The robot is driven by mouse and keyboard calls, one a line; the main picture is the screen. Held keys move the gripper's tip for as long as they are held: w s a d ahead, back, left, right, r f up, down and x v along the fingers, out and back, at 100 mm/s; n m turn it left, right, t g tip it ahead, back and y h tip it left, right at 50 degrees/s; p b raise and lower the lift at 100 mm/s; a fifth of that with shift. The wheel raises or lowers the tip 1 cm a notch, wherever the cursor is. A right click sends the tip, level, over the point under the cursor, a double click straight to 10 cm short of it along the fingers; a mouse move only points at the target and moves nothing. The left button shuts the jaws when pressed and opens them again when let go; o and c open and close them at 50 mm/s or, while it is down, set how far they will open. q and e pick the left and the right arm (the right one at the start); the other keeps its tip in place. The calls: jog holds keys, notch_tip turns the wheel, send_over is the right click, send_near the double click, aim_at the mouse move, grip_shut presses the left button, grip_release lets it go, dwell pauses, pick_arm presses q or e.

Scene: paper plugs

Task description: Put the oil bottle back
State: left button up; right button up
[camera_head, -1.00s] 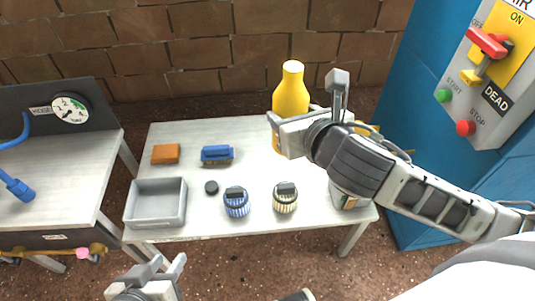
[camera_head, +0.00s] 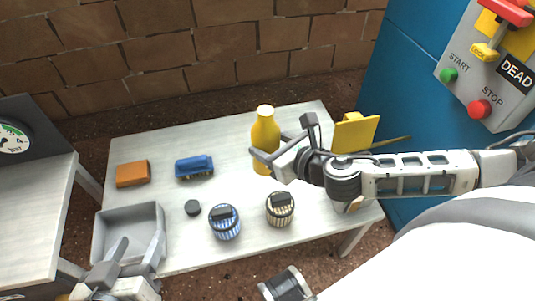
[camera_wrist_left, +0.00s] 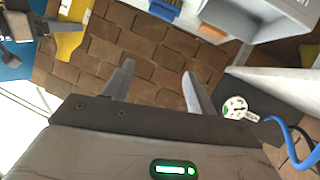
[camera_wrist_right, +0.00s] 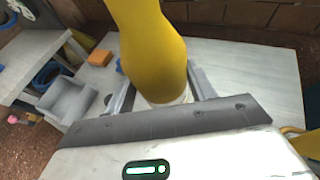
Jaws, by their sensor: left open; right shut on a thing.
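The yellow oil bottle (camera_head: 265,133) is upright at the back middle of the white table (camera_head: 240,115). My right gripper (camera_head: 267,160) is shut around the bottle's lower part. In the right wrist view the bottle (camera_wrist_right: 152,45) stands between the two fingers (camera_wrist_right: 160,95), with its pale base showing near the palm. The head view does not clearly tell whether its base touches the table. My left gripper (camera_head: 140,250) is open and empty, in front of the grey bin at the front left. Its spread fingers also show in the left wrist view (camera_wrist_left: 157,88).
On the table are a grey bin (camera_head: 100,228), an orange block (camera_head: 132,173), a blue brush (camera_head: 194,167), a black puck (camera_head: 192,207), a blue striped jar (camera_head: 224,222) and a cream striped jar (camera_head: 280,209). A yellow object (camera_head: 356,132) stands behind my right arm. The control panel (camera_head: 480,65) is at right.

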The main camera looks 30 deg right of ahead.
pick_arm(q)
jog(key=d+r+n+t+h+b, duration=0.1)
jog(key=b, duration=0.2)
jog(key=d+r+t+h+b, duration=0.1)
jog(key=r+b, duration=0.1)
jog(key=b, duration=0.1)
jog(key=shift+w+r+n+h, duration=0.1)
jog(key=shift+n+h, duration=0.3)
pick_arm(e)
jog(key=w+d+f, duration=0.3)
jog(key=w+f, duration=0.4)
jog(key=f, duration=0.3)
pick_arm(q)
jog(key=shift+b, duration=0.3)
pick_arm(e)
jog(key=shift+s+f, duration=0.1)
jog(key=shift+f, duration=0.05)
jog(key=o, duration=0.9)
jog(key=shift+d+f, duration=0.1)
